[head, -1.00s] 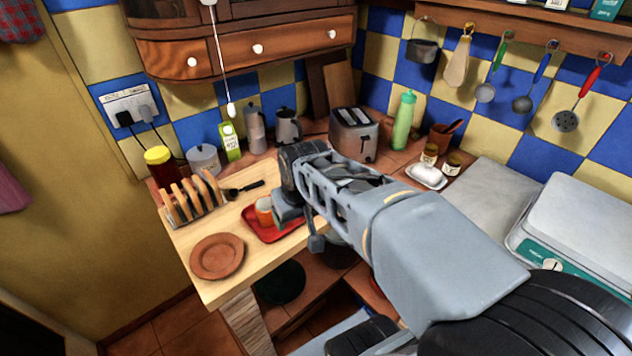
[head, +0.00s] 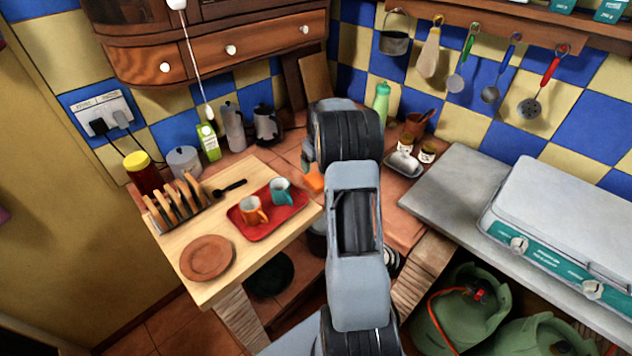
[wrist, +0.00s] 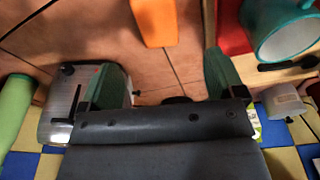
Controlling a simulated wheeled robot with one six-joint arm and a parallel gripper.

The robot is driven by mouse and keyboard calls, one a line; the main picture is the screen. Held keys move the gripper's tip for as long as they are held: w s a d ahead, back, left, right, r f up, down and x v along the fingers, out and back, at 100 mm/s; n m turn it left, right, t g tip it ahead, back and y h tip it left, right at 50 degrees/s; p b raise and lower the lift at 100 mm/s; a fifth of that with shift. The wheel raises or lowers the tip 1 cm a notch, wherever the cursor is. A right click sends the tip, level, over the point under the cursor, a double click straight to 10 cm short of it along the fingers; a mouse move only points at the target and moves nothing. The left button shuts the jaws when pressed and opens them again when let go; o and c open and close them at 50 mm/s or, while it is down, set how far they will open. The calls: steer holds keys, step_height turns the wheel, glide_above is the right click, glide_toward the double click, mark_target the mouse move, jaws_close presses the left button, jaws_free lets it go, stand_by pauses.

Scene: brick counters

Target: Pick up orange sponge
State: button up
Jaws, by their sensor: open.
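The orange sponge (head: 314,181) lies on the tiled counter just right of the wooden board, partly hidden by my arm in the head view. In the wrist view the sponge (wrist: 155,22) is a plain orange block at the top edge, cut off by the frame. My gripper (wrist: 163,65) is open and empty, with its two green fingers spread apart. The sponge shows beyond the fingertips, roughly in line with the gap between them, and not between the fingers. In the head view my arm hides most of the gripper.
A red tray (head: 261,229) with an orange mug (head: 252,211) and a teal mug (head: 281,191) sits beside the sponge on the wooden board (head: 205,291). The toaster (wrist: 62,112) and green bottle (wrist: 12,108) are left of the gripper in the wrist view. Bare tiles lie around the sponge.

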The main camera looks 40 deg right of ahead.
mark_target(316, 179)
steer(key=f, duration=0.5)
steer(key=shift+w+p, duration=0.3)
steer(key=shift+w, duration=0.05)
steer(key=f, duration=0.1)
steer(key=f+p, duration=0.1)
steer(key=f, duration=0.1)
steer(key=f+p, duration=0.1)
steer(key=shift+w+d+f, duration=0.2)
steer(key=shift+w, duration=0.15)
steer(key=shift+f, duration=0.4)
steer(key=shift+f+b, duration=0.15)
steer(key=shift+b, duration=0.15)
steer(key=shift+c, duration=0.4)
steer(key=c, duration=0.9)
